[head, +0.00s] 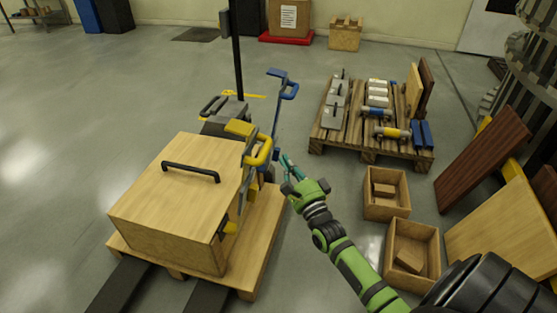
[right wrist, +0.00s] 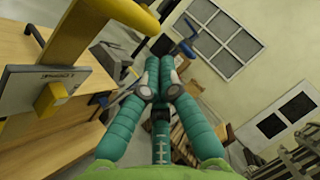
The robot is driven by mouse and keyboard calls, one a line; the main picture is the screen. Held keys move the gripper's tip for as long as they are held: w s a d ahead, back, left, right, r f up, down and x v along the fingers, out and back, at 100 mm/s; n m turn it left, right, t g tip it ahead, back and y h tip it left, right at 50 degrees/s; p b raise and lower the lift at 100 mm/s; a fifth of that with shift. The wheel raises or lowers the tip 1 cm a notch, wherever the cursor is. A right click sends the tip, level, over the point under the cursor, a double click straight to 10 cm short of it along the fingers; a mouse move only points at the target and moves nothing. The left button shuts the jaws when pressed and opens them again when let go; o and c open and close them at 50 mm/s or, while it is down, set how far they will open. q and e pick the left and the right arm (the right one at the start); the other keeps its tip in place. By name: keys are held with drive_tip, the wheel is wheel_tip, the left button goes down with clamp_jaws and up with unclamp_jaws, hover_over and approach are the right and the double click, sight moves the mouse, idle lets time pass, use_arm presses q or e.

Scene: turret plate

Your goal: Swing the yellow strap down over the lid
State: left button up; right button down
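A wooden box with a flat lid (head: 190,155) and a black handle sits on a pallet (head: 262,235) at the left of the head view. A yellow strap (head: 260,153) stands raised at the lid's right edge, not lying across the lid. In the right wrist view the strap (right wrist: 85,25) looms large at upper left, beside a grey plate (right wrist: 45,85). My right gripper (head: 284,162) is just right of the strap, apart from it. Its teal fingers (right wrist: 158,68) are drawn together with nothing visible between them. My left gripper is not in view.
A blue hooked bracket (head: 288,90) on an upright stands behind the strap. A loaded pallet (head: 372,150) is at the back right. Two small open crates (head: 386,208) and leaning boards (head: 484,160) are on the right. The floor left of the box is clear.

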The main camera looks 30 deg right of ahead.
drive_tip(key=shift+w+a+r, duration=0.25)
drive_tip(key=shift+w+a, duration=0.2)
drive_tip(key=shift+w, duration=0.05)
drive_tip(key=shift+w+a+r, duration=0.25)
drive_tip(key=shift+w+a, duration=0.15)
drive_tip(key=shift+w, duration=0.05)
